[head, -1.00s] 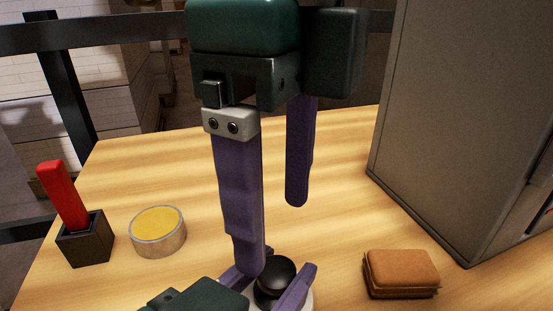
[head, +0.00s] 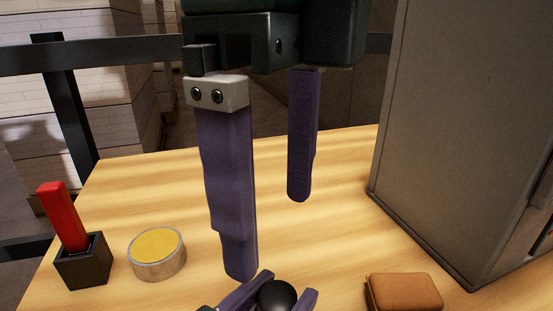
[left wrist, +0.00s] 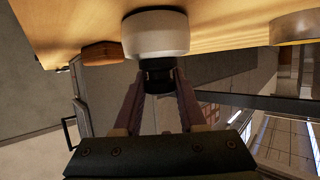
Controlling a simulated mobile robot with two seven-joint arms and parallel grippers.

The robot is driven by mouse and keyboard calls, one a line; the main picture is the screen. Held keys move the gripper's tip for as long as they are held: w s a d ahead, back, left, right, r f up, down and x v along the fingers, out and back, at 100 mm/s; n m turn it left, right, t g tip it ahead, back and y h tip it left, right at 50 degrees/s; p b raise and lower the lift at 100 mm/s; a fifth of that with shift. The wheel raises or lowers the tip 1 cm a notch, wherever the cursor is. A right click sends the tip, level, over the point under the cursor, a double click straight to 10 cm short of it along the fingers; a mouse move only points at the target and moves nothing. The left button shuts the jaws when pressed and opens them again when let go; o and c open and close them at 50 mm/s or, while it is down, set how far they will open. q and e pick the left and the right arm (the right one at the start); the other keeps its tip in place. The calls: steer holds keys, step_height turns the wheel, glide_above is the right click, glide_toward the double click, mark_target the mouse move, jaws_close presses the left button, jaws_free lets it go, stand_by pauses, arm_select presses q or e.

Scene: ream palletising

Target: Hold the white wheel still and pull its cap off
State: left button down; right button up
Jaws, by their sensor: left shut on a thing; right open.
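The white wheel (left wrist: 157,36) sits on the wooden table in the left wrist view; in the head view it is out of sight below the bottom edge. Its round black cap (head: 277,297) stands out from the wheel and also shows in the left wrist view (left wrist: 157,78), against the wheel with no clear gap. My left gripper (head: 287,285) is shut on the black cap, one finger on each side. My right gripper (head: 270,235) is open and empty, pointing down above the table, its nearer finger just above and left of the cap.
A red-handled tool (head: 62,215) stands in a dark holder (head: 83,262) at left. Beside it is a yellow-topped round tin (head: 157,252). A brown block (head: 403,292) lies at lower right. A large grey cabinet (head: 460,140) stands on the right. The table's middle is clear.

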mark_target(276, 294)
step_height(276, 294, down, 10)
steer(key=shift+f, duration=0.25)
jaws_close()
stand_by(0.8)
steer(key=shift+r, duration=0.15)
